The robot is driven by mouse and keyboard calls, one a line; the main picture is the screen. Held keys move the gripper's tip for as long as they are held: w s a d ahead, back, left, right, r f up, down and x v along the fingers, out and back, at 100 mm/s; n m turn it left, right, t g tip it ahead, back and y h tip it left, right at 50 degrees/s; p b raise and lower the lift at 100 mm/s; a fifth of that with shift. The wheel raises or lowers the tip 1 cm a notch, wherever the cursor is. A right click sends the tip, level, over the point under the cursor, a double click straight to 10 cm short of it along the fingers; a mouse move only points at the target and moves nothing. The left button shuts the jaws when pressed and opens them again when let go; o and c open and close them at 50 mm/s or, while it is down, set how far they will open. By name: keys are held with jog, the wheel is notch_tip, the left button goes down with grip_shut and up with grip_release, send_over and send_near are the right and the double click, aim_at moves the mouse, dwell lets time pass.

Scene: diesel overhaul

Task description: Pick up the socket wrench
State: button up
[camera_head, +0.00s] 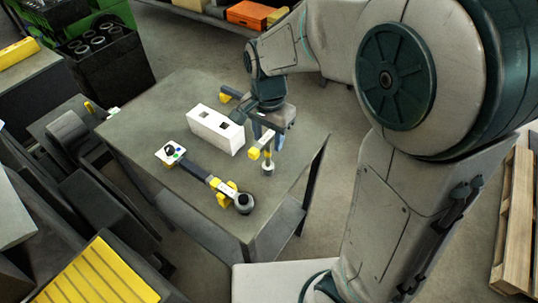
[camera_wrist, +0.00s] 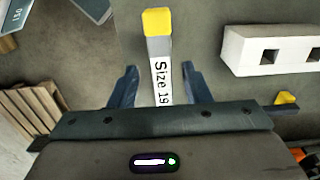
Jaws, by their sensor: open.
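A socket wrench with a grey bar, a yellow end and a white "Size 19" label (camera_wrist: 161,82) lies between my gripper's fingers in the wrist view. In the head view its yellow end (camera_head: 254,153) shows just below my gripper (camera_head: 267,133), near the table's right side. A rounded foot shows under it. My gripper (camera_wrist: 158,68) is open, with one finger on each side of the bar. Gaps show between fingers and bar; I cannot tell their height difference. The wrench's near end is hidden behind the gripper body.
A white block with square holes (camera_head: 216,130) stands on the grey table (camera_head: 190,92), left of my gripper. Another yellow-ended piece (camera_head: 226,97) lies behind the block. A pallet (camera_head: 514,220) stands right.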

aim_at(268, 165)
jog(key=shift+w+f, duration=0.15)
jog(key=shift+f, duration=1.8)
grip_shut()
jog(key=shift+r, duration=0.1)
jog(key=shift+r, duration=0.4)
jog(key=r, duration=0.3)
jog(key=shift+s+d+r, duration=0.25)
jog(key=shift+d+r, duration=0.05)
jog(key=shift+r, duration=0.1)
jog(key=s+d+r+b, duration=0.1)
jog(key=s+d+r, duration=0.5)
jog(key=s+d, duration=0.1)
jog(key=shift+d+r, duration=0.15)
jog(key=shift+d, duration=0.6)
jog(key=shift+w, duration=0.1)
